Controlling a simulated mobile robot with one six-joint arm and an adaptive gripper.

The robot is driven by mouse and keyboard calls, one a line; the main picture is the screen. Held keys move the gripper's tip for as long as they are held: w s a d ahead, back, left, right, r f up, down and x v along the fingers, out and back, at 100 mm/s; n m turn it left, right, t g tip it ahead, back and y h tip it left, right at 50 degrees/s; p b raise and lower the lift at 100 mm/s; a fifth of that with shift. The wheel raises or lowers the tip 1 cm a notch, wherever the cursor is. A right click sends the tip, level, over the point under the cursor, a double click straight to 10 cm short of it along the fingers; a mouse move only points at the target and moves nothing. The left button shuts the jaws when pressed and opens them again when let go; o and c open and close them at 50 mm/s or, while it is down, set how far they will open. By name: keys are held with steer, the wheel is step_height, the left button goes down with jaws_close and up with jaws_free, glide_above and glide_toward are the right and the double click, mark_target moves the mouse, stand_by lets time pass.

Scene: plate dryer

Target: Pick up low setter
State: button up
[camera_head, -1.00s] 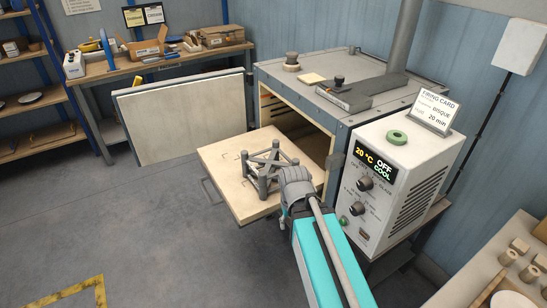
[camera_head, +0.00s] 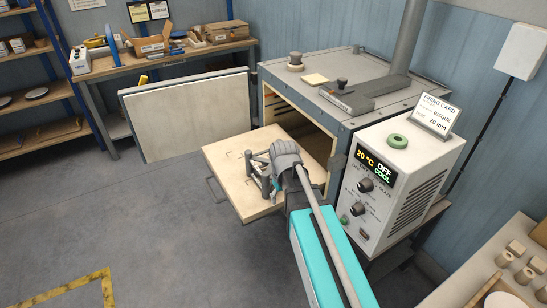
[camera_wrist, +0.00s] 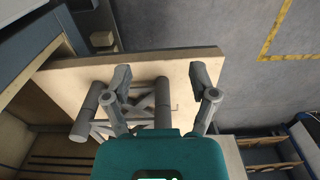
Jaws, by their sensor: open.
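The low setter is a grey frame with upright cylindrical posts and crossbars. It stands on the pale kiln shelf (camera_head: 228,160), which sticks out of the open kiln. In the head view my arm covers most of the setter (camera_head: 257,184). My gripper (camera_wrist: 162,80) is open above the shelf in the wrist view. One post of the setter (camera_wrist: 162,108) lies between its two fingers in that view, and another post (camera_wrist: 90,102) is left of the left finger. I cannot tell whether a finger touches the setter.
The kiln (camera_head: 330,98) stands behind the shelf, with its control box (camera_head: 403,175) to the right reading 20 °C, OFF, COOL. The open door panel (camera_head: 190,112) is at the left. The floor left of the shelf is clear.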

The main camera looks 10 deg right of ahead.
steer(key=w+r+n+p, duration=0.4)
steer(key=w+r, duration=0.1)
steer(key=w, duration=0.6)
steer(key=w+a+r+n+p, duration=0.1)
steer(key=w+r+n+p, duration=0.4)
steer(key=w, duration=0.6)
steer(key=shift+w+a+r, duration=0.15)
steer(key=shift+a+r, duration=0.1)
steer(key=shift+r, duration=0.1)
steer(key=shift+f, duration=0.15)
steer(key=b, duration=0.8)
glide_above(267, 160)
steer(key=f, duration=0.8)
steer(key=shift+a+f, duration=0.2)
steer(key=shift+d+f+b, duration=0.1)
steer(key=shift+f+b, duration=2.5)
steer(key=shift+b, duration=0.15)
jaws_close()
